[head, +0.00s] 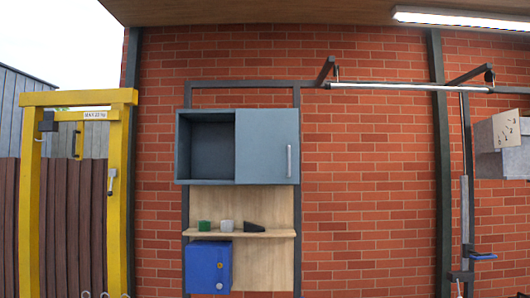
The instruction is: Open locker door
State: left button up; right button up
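A grey wall cabinet (209,182) hangs on the red brick wall near the middle of the head view. Its left half is an open, empty-looking compartment. Its right half is covered by a flat grey door panel (262,146) with a light vertical handle (289,161) near the right edge. Below it, a small blue box (203,268) has a front with a small yellow round part and a pale knob (219,286); its front looks shut. I cannot tell which of the two is the locker. Neither of my grippers shows in the view.
A wooden shelf (262,234) between cabinet and blue box holds a green block (204,226), a pale block (226,226) and a dark wedge (254,225). A yellow frame (117,200) stands left. A metal bar (400,87) runs along the upper right wall. A grey box (502,160) is far right.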

aim_at(267, 140)
jog(key=i+l+u, duration=0.1)
jog(key=i, duration=0.35)
jog(key=i+l, duration=0.15)
jog(key=i, duration=0.3)
jog(key=i+l+u, duration=0.15)
jog(key=i, duration=0.3)
